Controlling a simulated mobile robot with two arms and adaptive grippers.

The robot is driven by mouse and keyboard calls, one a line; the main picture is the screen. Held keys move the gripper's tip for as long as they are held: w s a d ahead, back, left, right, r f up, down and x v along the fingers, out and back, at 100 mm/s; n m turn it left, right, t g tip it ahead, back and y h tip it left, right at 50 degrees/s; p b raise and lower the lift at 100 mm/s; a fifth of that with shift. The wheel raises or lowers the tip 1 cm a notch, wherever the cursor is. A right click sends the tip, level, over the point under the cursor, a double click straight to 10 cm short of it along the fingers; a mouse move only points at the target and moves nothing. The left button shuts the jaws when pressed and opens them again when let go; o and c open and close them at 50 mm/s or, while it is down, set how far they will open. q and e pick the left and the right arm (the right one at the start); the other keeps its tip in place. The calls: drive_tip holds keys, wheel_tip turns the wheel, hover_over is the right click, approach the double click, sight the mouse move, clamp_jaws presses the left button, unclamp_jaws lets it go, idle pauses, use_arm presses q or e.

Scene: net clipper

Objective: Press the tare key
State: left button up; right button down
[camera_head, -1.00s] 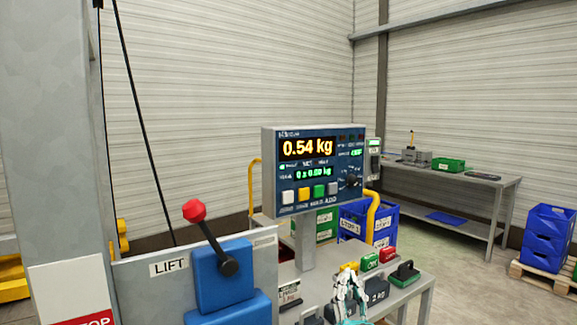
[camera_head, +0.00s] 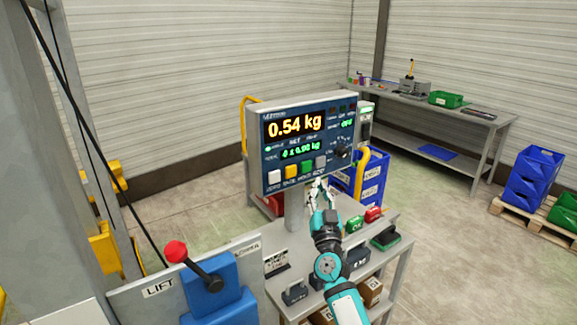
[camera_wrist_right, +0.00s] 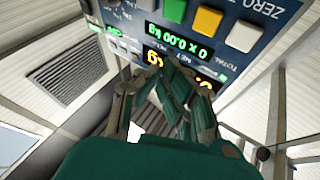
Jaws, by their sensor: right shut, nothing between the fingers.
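The display panel (camera_head: 262,150) stands on a post and reads 0.54 kg. Along its lower edge are a white key (camera_head: 274,177), a yellow key (camera_head: 290,172), a green key (camera_head: 307,166) and a grey key (camera_head: 321,161). The small labels are blurred; the yellow one looks like the tare key. My right gripper (camera_head: 318,184) is shut and empty, just below the panel's lower right edge. In the right wrist view the panel is upside down, with the yellow key (camera_wrist_right: 207,20) and white key (camera_wrist_right: 243,36) beyond the fingertips (camera_wrist_right: 172,72). Contact cannot be seen. My left gripper is out of view.
The bench (camera_head: 385,262) below the panel holds dark weights and green and red blocks. A blue lift lever box with a red knob (camera_head: 175,251) stands at front left. Blue crates (camera_head: 370,180) are behind the bench. Open floor lies to the right.

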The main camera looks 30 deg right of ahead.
sight(291, 171)
drive_tip(key=w+b, duration=0.4)
drive_tip(key=w, duration=0.4)
drive_tip(key=shift+w+a+b, duration=0.35)
drive_tip(key=shift+b, duration=0.05)
drive_tip(key=shift+w, duration=0.15)
idle(1.3)
drive_tip(key=shift+w, duration=0.3)
drive_tip(key=shift+w+b, duration=0.3)
drive_tip(key=shift+w, duration=0.05)
idle(0.6)
idle(0.4)
drive_tip(key=shift+s+p, duration=0.8)
drive_tip(key=shift+s, duration=0.05)
